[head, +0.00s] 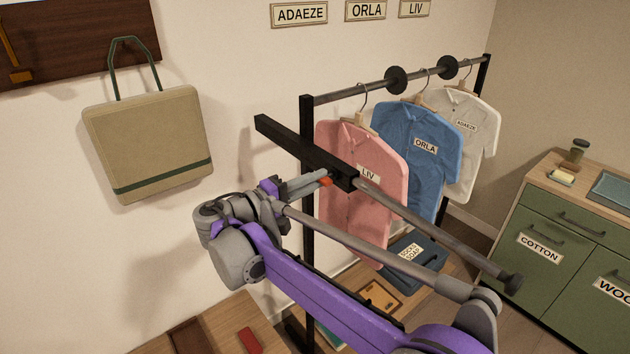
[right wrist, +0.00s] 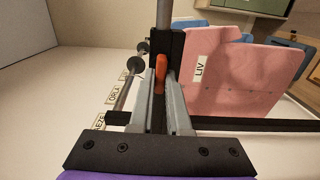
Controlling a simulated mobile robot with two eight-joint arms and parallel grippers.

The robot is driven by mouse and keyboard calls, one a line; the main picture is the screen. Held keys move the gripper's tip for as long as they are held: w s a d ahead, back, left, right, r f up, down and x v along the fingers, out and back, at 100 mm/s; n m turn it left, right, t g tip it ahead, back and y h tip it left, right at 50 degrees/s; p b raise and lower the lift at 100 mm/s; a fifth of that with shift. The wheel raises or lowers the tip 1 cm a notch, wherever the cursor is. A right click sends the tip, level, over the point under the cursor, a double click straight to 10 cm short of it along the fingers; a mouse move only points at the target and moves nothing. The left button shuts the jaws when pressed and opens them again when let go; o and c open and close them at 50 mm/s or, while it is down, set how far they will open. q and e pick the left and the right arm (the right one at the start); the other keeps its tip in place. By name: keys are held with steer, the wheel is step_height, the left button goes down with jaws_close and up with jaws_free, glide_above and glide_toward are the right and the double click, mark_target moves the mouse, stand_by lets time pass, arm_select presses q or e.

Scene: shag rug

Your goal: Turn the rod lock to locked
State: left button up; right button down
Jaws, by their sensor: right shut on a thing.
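The rod lock is a small orange lever (head: 326,182) at the end of a black crossbar (head: 285,138) on the clothes rack. The lever also shows in the right wrist view (right wrist: 161,70). A grey rod (head: 430,228) runs from the crossbar's end towards the lower right. My right gripper (head: 318,177) reaches the lever from the left and is shut on it. In the right wrist view its fingers (right wrist: 160,88) lie on either side of the lever. The lever's exact turn is hard to tell. My left gripper is not in view.
Pink (head: 345,185), blue (head: 400,125) and white (head: 478,135) shirts hang behind the crossbar from the rack rail (head: 345,93). A beige bag (head: 150,145) hangs on the wall at left. A green cabinet (head: 570,235) stands at right.

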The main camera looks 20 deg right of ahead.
stand_by(0.3)
steer(key=shift+f, duration=0.1)
steer(key=c, duration=0.9)
jaws_free()
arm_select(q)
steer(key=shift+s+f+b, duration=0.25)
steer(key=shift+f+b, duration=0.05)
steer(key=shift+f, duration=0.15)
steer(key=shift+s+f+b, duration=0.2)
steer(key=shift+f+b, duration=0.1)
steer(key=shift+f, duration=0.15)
arm_select(e)
steer(key=v, duration=1.1)
